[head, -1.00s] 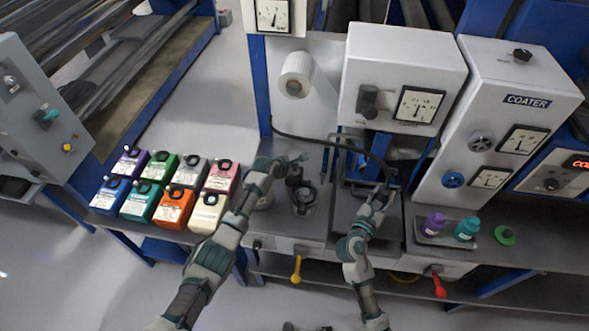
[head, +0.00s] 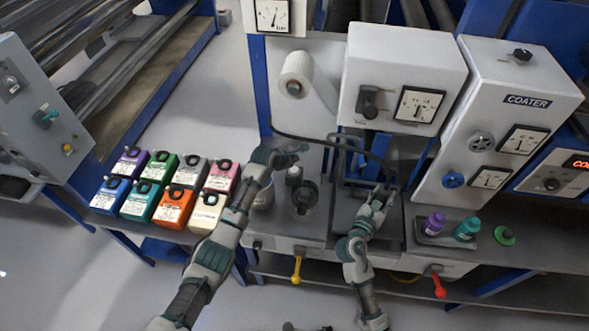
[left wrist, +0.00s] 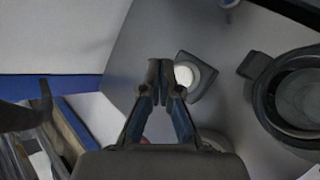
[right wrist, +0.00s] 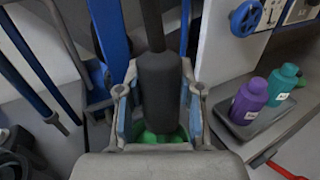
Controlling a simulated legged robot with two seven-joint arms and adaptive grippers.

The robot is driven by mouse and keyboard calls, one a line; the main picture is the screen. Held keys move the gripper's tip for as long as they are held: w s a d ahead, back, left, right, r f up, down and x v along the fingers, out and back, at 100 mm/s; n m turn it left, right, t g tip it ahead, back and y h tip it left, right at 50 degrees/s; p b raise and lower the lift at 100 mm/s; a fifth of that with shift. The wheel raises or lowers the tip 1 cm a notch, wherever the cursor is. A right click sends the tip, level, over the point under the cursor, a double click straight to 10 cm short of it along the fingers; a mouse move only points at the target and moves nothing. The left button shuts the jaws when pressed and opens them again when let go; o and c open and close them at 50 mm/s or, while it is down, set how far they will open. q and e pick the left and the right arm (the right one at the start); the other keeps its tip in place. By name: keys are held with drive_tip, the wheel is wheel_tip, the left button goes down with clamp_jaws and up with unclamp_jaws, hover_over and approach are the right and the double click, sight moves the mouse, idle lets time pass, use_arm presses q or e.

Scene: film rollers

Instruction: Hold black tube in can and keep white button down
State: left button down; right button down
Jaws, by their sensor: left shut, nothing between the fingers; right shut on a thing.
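The white button (head: 294,171) sits on a small dark base on the bench. In the left wrist view the white button (left wrist: 186,75) is just right of my left gripper (left wrist: 165,72), whose fingers are shut and empty. In the head view my left gripper (head: 303,149) is above and slightly beyond the button. My right gripper (right wrist: 158,95) is shut on the thick end of the black tube (right wrist: 158,80), which points down. Something green (right wrist: 162,136) shows below the tube; the can's rim is hidden by my gripper. In the head view my right gripper (head: 384,190) is over the dark tray area.
Purple (head: 434,223) and teal (head: 466,229) bottles stand on a tray at right. Several coloured canisters (head: 174,206) stand at left. The coater cabinet (head: 500,110) rises behind.

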use_arm(q)
drive_tip(key=shift+r, duration=1.05)
drive_tip(key=shift+r, duration=0.1)
drive_tip(key=v, duration=1.1)
drive_tip(key=shift+s+a+r, duration=0.15)
drive_tip(key=shift+s+a, duration=0.05)
use_arm(e)
drive_tip(key=c, duration=0.7)
unclamp_jaws()
drive_tip(key=shift+s+a, duration=0.1)
